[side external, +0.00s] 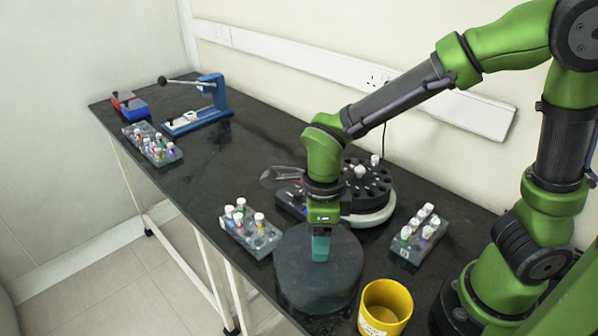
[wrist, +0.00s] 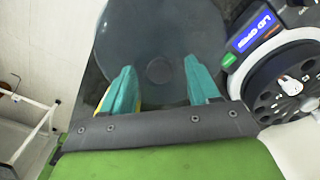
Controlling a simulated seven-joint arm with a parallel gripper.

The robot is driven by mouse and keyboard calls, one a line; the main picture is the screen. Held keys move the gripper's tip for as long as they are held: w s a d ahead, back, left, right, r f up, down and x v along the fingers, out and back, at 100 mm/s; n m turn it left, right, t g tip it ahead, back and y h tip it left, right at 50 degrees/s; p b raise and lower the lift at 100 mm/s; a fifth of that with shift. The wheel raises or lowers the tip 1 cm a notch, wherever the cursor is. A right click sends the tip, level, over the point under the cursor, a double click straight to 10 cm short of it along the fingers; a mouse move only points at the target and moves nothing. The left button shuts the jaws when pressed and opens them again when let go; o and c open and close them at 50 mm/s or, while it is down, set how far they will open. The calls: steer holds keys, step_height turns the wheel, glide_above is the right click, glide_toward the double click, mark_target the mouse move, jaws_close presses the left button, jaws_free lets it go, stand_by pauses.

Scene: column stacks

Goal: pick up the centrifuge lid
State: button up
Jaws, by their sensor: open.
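The centrifuge lid (side external: 300,285) is a large dark grey round disc lying on the black bench, in front of the centrifuge. It fills the upper middle of the wrist view (wrist: 160,25), with a small round knob (wrist: 160,69) at its centre. My gripper (side external: 320,252) points down over the lid, with its teal fingers low near the middle. In the wrist view the fingers (wrist: 158,72) are apart, one on each side of the knob, with nothing gripped. I cannot tell whether the fingertips touch the lid. The knob is hidden in the side view.
The open centrifuge (side external: 368,188) with tubes in its rotor stands behind the lid; its display (wrist: 254,33) reads "LID OPEN". Tube racks stand left (side external: 250,236) and right (side external: 418,238). A yellow container (side external: 385,308) stands close in front. The bench's left middle is clear.

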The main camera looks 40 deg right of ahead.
jaws_close()
stand_by(0.3)
steer(key=shift+r, duration=0.1)
